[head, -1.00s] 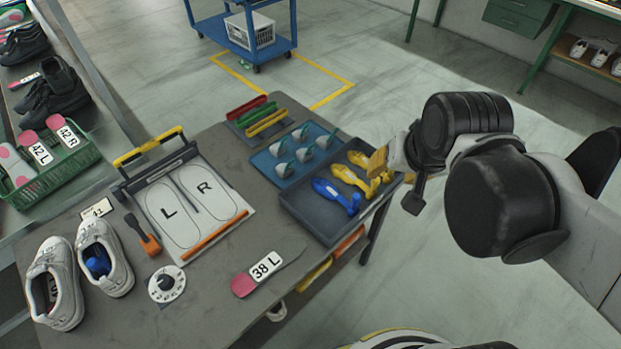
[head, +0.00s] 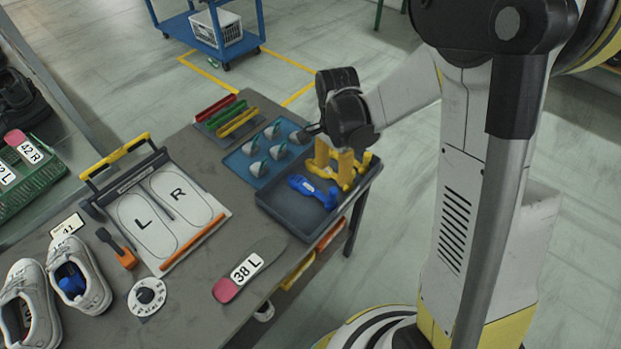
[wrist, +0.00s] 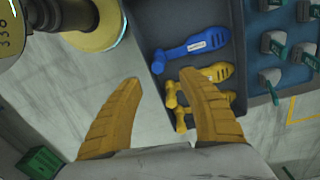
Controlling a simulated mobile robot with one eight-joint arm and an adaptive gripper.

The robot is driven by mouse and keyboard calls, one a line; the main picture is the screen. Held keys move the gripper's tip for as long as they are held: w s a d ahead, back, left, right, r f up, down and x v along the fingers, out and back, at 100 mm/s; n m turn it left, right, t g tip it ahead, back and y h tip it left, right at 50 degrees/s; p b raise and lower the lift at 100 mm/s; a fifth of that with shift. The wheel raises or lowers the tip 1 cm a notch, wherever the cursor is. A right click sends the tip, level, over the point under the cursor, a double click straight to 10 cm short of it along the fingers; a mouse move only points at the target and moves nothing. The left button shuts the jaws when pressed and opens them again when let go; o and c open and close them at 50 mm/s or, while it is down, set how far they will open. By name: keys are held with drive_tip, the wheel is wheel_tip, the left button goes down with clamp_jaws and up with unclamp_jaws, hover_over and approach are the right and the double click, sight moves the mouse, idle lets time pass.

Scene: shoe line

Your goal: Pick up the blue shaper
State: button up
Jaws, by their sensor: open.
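The blue shaper (head: 314,190) lies in the dark grey tray at the table's right edge. In the wrist view the blue shaper (wrist: 192,46) lies toward the top of the tray, beyond the fingertips. My gripper (head: 335,163) is above the tray by the yellow shapers, which it partly hides. In the wrist view my gripper (wrist: 160,82) has its two yellow fingers apart with nothing between them. One finger overlaps the tray and the other is over the floor. Something blue (head: 70,283) also sits inside a white shoe.
Yellow shapers (wrist: 215,74) lie beside the blue one in the grey tray (head: 290,220). A blue tray (head: 240,165) with several grey-green pieces adjoins it. A board marked L and R (head: 165,210) and a 38 L insole (head: 250,268) lie left of it.

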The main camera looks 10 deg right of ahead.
sight(333, 190)
drive_tip(key=f+b, duration=0.1)
drive_tip(key=f, duration=0.2)
drive_tip(key=f+b, duration=0.2)
drive_tip(key=f, duration=0.1)
drive_tip(key=f+b, duration=0.1)
drive_tip(key=f, duration=0.3)
drive_tip(key=shift+s+d+f, duration=0.1)
drive_tip(key=shift+s+d, duration=0.1)
drive_tip(key=shift+s, duration=0.15)
drive_tip(key=shift+c, duration=0.2)
clamp_jaws()
